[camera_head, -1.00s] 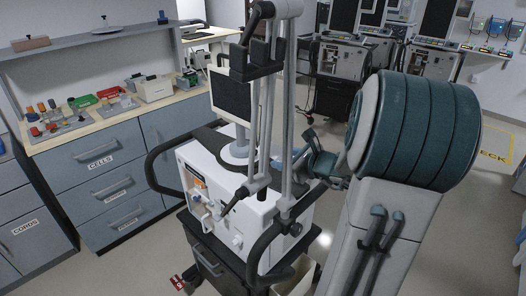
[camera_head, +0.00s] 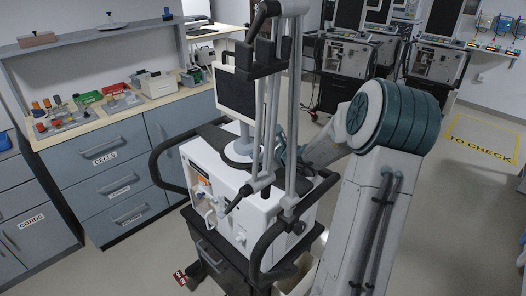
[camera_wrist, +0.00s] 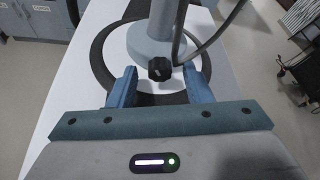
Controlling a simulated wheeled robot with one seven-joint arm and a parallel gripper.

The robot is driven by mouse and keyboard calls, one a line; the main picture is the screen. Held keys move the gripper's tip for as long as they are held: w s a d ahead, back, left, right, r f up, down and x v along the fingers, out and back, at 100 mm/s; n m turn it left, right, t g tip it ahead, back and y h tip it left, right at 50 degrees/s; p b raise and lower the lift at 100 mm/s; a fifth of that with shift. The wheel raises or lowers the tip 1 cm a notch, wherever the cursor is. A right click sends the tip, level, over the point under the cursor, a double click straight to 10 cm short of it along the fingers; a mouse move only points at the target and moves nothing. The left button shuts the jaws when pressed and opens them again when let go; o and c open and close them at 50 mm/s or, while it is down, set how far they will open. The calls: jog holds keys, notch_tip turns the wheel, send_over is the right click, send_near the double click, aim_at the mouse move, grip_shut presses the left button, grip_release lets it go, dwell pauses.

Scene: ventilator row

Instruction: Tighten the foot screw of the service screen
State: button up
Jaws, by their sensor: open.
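The service screen (camera_head: 237,92) stands upright on its pale foot (camera_head: 238,150) on top of a white ventilator. In the wrist view, the foot (camera_wrist: 150,45) is a round pale-blue collar around a grey post. The foot screw, a black lobed knob (camera_wrist: 160,69), sticks out from the collar's near side. My gripper (camera_wrist: 160,75) is open, with one blue finger on each side of the knob. Gaps show between the knob and both fingers. I cannot tell how far the fingertips reach along it. In the head view, my gripper is mostly hidden behind grey upright posts.
The grey posts (camera_head: 292,110) and black handle rails (camera_head: 265,245) stand in front of the white ventilator (camera_head: 205,165). A counter with drawers (camera_head: 105,160) and small parts is at left. Other ventilators (camera_head: 345,65) stand behind. Clear floor lies at right, with a yellow marked area.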

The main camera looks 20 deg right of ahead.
grip_shut()
jog(key=c, duration=1)
grip_release()
jog(key=c, duration=1)
grip_release()
jog(key=shift+r+p, duration=0.1)
jog(key=shift+p, duration=0.35)
